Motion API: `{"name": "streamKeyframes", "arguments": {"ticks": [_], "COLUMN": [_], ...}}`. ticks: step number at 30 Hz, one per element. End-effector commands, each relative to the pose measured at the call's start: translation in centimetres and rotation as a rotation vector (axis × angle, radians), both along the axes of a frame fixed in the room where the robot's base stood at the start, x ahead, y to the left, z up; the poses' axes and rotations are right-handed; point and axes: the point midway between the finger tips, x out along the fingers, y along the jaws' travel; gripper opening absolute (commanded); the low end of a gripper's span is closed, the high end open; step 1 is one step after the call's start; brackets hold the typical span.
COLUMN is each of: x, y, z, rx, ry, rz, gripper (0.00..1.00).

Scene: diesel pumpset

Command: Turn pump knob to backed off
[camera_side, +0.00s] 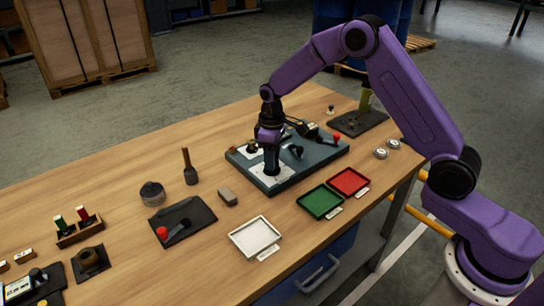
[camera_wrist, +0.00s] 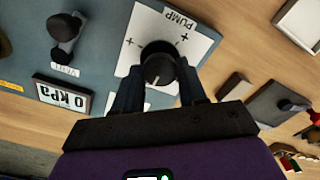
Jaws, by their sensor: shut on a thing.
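The pump knob (camera_wrist: 158,68) is a round black knob with a pale pointer line, on a white plate (camera_wrist: 138,35) marked "PUMP" with plus and minus signs, in the wrist view. My gripper (camera_wrist: 158,80) is shut on the knob, with a finger on each side of it. In the side view my gripper (camera_side: 271,172) points straight down over the grey-blue panel (camera_side: 315,165) and hides the knob. The pointer line aims toward the gripper body, at the bottom of the wrist picture.
A green tray (camera_side: 320,202), a red tray (camera_side: 348,181) and a white tray (camera_side: 254,238) lie in front of the panel. A grey block (camera_side: 228,196) lies left of it.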

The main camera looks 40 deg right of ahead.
Motion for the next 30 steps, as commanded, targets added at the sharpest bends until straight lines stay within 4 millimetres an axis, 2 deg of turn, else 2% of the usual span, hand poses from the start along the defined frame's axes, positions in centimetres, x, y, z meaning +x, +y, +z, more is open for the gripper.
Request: {"name": "streamKeyframes", "arguments": {"ticks": [14, 15, 17, 26, 30], "x": [0.16, 0.17, 0.16, 0.06, 0.13], "y": [0.05, 0.06, 0.05, 0.03, 0.04], "z": [0.15, 0.15, 0.14, 0.11, 0.98], "rx": [0.002, 0.002, 0.002, 0.001, 0.001], "ry": [-0.006, -0.006, -0.006, -0.003, -0.005], "rz": [0.015, 0.015, 0.015, 0.015, 0.015], "gripper": [0.11, 0.48, 0.67, 0.67, 0.67]}}
